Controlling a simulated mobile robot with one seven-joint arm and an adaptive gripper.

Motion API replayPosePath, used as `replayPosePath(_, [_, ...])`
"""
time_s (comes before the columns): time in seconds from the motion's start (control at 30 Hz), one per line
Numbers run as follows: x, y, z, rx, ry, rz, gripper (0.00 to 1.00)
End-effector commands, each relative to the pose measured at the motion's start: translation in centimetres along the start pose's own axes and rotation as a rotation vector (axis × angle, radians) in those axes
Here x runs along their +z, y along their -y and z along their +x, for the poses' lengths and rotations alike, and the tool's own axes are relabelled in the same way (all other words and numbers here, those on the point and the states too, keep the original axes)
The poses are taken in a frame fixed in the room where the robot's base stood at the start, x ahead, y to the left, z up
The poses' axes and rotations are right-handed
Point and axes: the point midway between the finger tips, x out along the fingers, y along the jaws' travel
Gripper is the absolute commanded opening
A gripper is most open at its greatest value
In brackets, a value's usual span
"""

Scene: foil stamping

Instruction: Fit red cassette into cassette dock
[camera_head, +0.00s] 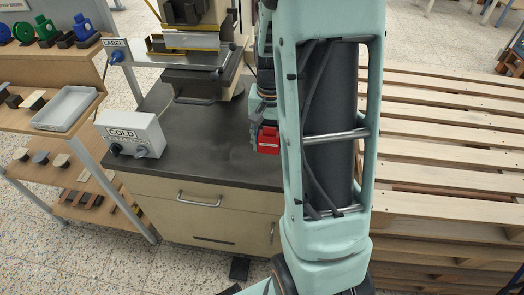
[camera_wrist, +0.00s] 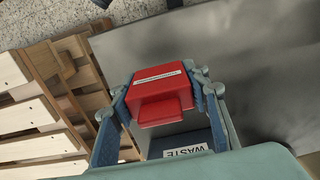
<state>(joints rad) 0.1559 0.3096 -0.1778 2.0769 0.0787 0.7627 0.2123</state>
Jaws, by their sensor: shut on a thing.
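The red cassette (camera_head: 268,140) is a small box held above the right end of the dark worktop (camera_head: 215,150). In the wrist view the red cassette (camera_wrist: 160,88) shows a white label strip and a tab toward the camera. My gripper (camera_wrist: 163,92) is shut on it, one finger on each side. In the head view my gripper (camera_head: 257,122) is partly hidden by my arm. The stamping press (camera_head: 200,62) stands at the back of the worktop. I cannot make out the cassette dock for certain.
A box labelled COLD (camera_head: 133,135) sits at the worktop's left edge. Shelves (camera_head: 60,130) with a grey tray (camera_head: 67,108) stand at left. Wooden pallets (camera_head: 440,160) are stacked at right. The worktop's front is clear.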

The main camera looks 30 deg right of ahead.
Motion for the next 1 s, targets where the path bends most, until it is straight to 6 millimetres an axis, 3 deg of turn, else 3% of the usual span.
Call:
replayPosePath(0.03, [-0.7,0.3,1.7,0.001,0.000,0.000,0.12])
replayPosePath(0.1, [-1.5,0.6,2.5,0.000,0.000,-0.001,0.12])
replayPosePath(0.37, [-2.7,1.1,3.6,0.000,-0.002,-0.001,0.12])
replayPosePath(0.67, [-3.2,1.3,7.1,0.000,-0.001,-0.001,0.12])
replayPosePath(1.0, [-3.2,1.3,7.2,0.000,-0.002,-0.001,0.12])
